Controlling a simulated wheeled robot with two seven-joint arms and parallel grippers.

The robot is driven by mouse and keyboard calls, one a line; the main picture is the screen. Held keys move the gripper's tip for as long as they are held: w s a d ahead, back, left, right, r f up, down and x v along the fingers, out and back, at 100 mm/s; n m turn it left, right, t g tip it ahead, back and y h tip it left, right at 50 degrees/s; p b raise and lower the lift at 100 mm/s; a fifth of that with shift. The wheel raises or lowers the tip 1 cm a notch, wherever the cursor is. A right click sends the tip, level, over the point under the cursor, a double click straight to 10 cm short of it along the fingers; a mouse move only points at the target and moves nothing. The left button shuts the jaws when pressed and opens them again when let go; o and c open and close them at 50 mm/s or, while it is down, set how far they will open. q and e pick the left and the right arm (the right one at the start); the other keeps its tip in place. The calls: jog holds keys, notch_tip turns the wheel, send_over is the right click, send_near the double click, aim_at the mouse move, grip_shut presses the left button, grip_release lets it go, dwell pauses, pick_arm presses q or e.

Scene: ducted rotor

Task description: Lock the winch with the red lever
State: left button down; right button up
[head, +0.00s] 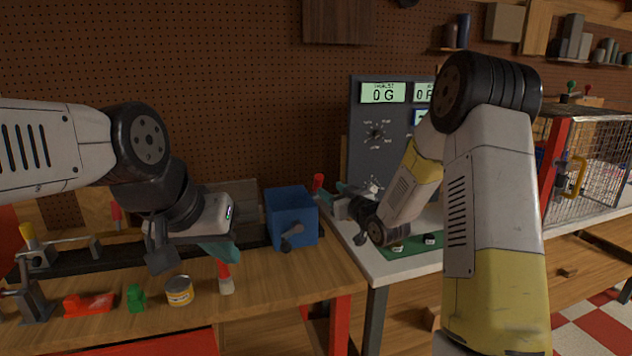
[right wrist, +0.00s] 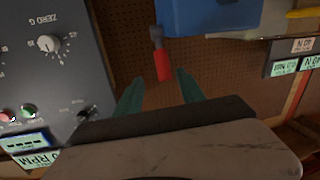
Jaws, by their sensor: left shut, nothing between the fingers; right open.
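The red lever (head: 318,182) stands upright at the right side of a blue box (head: 290,216), which has a dark handle on its front. In the right wrist view the lever's red grip (right wrist: 162,66) hangs on a grey stem beside the blue box (right wrist: 208,14). My right gripper (head: 341,188) is open, just right of the lever. In its wrist view the teal fingers (right wrist: 159,80) lie either side of the red grip's end; I cannot tell the depth gap. My left gripper (head: 226,258) is shut and empty over the left bench. No part is clearly recognisable as a winch.
A grey control panel (head: 377,135) stands behind my right gripper, close by in the wrist view. On the wooden bench (head: 262,285) are a yellow can (head: 179,290), a green piece (head: 136,297) and a red-handled tool (head: 225,279). A wire cage (head: 598,160) stands at right.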

aim_at(320, 185)
jog(key=shift+w+a+f, duration=0.3)
jog(key=shift+w+a, duration=0.15)
jog(key=shift+a, duration=0.05)
jog(key=x, duration=0.7)
jog(key=shift+w+a+r, duration=0.1)
jog(key=shift+w+r, duration=0.05)
jog(key=shift+w, duration=0.05)
grip_shut()
dwell(0.9)
